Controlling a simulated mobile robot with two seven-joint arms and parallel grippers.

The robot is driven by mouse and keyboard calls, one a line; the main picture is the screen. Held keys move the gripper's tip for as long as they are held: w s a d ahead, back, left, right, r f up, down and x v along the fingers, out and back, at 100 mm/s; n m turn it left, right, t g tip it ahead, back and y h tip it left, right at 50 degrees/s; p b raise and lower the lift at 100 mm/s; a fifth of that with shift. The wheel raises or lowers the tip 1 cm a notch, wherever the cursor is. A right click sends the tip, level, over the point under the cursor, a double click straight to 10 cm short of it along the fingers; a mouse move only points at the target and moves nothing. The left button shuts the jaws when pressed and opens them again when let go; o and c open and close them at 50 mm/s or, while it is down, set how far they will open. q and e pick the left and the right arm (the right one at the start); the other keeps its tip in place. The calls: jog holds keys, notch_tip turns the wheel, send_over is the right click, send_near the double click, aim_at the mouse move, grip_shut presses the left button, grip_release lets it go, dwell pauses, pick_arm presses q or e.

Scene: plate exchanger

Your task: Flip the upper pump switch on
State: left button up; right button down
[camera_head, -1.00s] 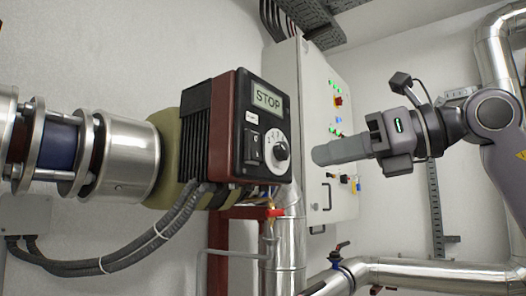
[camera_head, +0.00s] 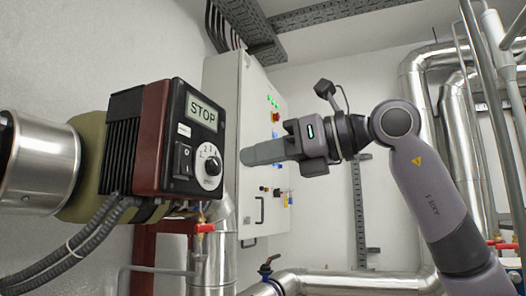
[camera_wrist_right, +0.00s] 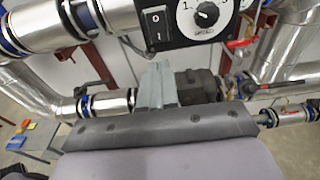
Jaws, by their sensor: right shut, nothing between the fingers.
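The pump (camera_head: 150,130) has a red-brown and black box with a display (camera_head: 203,112) reading STOP. Its front carries a black rocker switch (camera_head: 182,160) and a numbered dial (camera_head: 209,167). In the wrist view the switch (camera_wrist_right: 157,28) shows O above I, beside the dial (camera_wrist_right: 207,14). My right gripper (camera_head: 248,156) is shut and empty, right of the dial in the head view and pointing left, apart from the pump face. Its fingers (camera_wrist_right: 160,78) appear below the switch in the wrist view. My left gripper is out of view.
A white control cabinet (camera_head: 235,90) with lit green buttons stands on the wall behind. Silver pipes (camera_head: 340,281) run along the bottom and right. A red-handled valve (camera_head: 204,228) sits below the pump, and dark cables (camera_head: 75,245) hang at lower left.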

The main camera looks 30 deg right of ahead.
aim_at(188, 171)
jog(key=p+x, duration=0.2)
jog(key=x, duration=0.8)
jog(key=shift+w+a, duration=0.1)
jog(key=shift+w+a+f+t+b, duration=0.2)
jog(key=shift+f+t+b, duration=0.15)
jog(key=shift+b, duration=0.25)
jog(key=shift+d+r+y, duration=0.1)
jog(key=shift+r+y, duration=0.2)
jog(key=shift+d+f, duration=0.15)
